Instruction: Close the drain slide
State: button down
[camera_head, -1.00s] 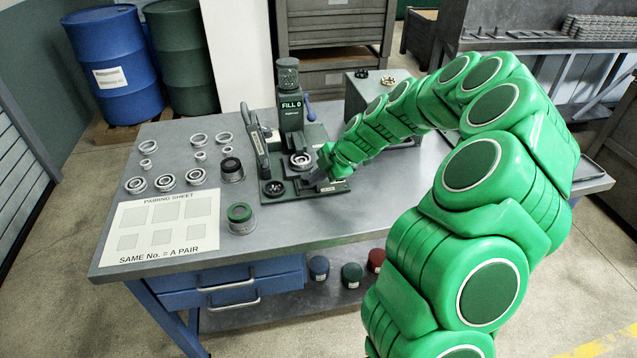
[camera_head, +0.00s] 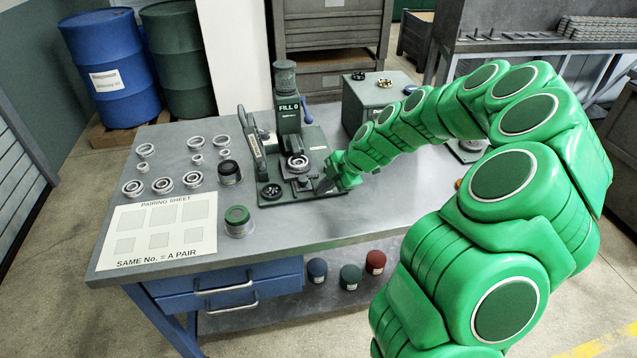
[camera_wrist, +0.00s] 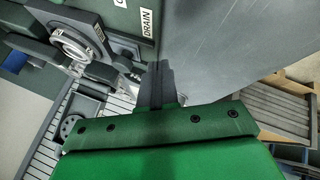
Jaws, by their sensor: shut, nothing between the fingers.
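The grinder station (camera_head: 287,118) stands on the bench with "FILL 0" on its dark green column. A metal ring (camera_head: 297,162) sits on its front fixture; the ring also shows at the upper left in the wrist view (camera_wrist: 75,38). A "DRAIN" label (camera_wrist: 147,20) is at the top of the wrist view. My gripper (camera_head: 323,187) is at the right front of the station's base, its dark fingers pointing down-left. In the wrist view the fingers (camera_wrist: 157,85) are together and empty, beside the fixture's dark metal parts. The drain slide's exact position is hard to tell near the fingers.
Several loose rings (camera_head: 193,179) lie left of the station, with a black-topped jar (camera_head: 229,172) and a green-topped jar (camera_head: 238,221). A pairing sheet (camera_head: 125,248) lies at the front left. A grey-green box (camera_head: 378,100) stands behind my arm. The bench front is clear.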

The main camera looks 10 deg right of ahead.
jog(key=v, duration=1)
jog(key=s+a+r+m+g+h, duration=0.1)
jog(key=s+a+r+m, duration=0.35)
jog(key=s, duration=0.35)
jog(key=s+a+r+m+g+h, duration=0.1)
jog(key=s+a+r+m+g, duration=0.15)
jog(key=s+a, duration=0.45)
jog(key=s+d+m+h, duration=0.2)
jog(key=s+m, duration=0.5)
jog(key=s, duration=0.4)
jog(key=s+d+m+g+h, duration=0.1)
jog(key=s+d+m+h, duration=0.1)
jog(key=s+m, duration=0.5)
jog(key=s, duration=0.5)
jog(key=shift+m+h, duration=0.4)
jog(key=shift+g, duration=0.25)
